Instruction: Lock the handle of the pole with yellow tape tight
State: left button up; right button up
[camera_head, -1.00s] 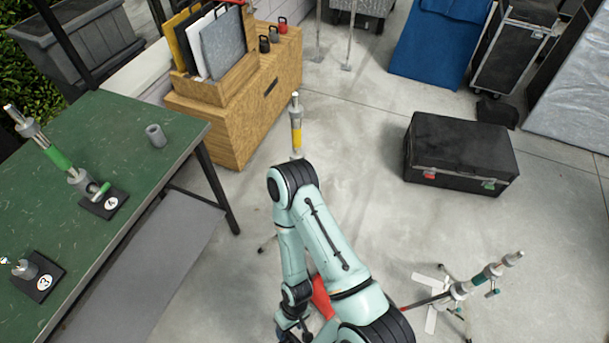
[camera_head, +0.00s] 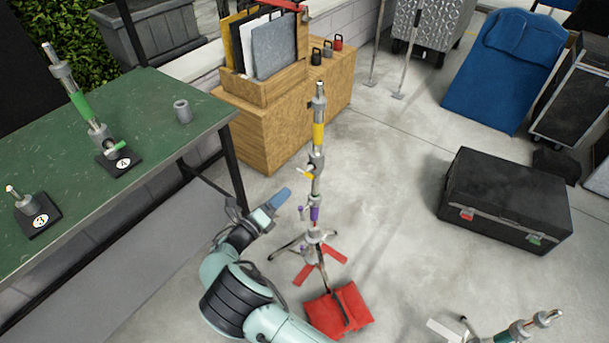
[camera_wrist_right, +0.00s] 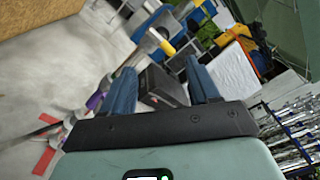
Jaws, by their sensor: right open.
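The pole with yellow tape (camera_head: 319,135) stands upright on a tripod stand at the picture's centre. Its yellow-ended handle (camera_head: 305,174) sticks out to the left from a grey collar below the tape. A purple handle (camera_head: 302,212) sits lower on the same pole. My right gripper (camera_head: 281,201) is just left of the pole, a little below the yellow handle, and touches neither. In the right wrist view its blue fingers (camera_wrist_right: 164,78) are apart and empty, and the yellow handle (camera_wrist_right: 166,46) shows beyond them. My left gripper is not in view.
Red sandbags (camera_head: 340,312) lie at the stand's foot. A wooden cabinet (camera_head: 250,130) stands behind. A black case (camera_head: 505,200) and another stand (camera_head: 520,328) are right. Floor between the pole and case is clear.

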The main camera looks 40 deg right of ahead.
aim_at(305, 171)
jog(key=b+x, duration=0.1)
jog(key=x, duration=1.2)
jog(key=shift+s+d, duration=0.1)
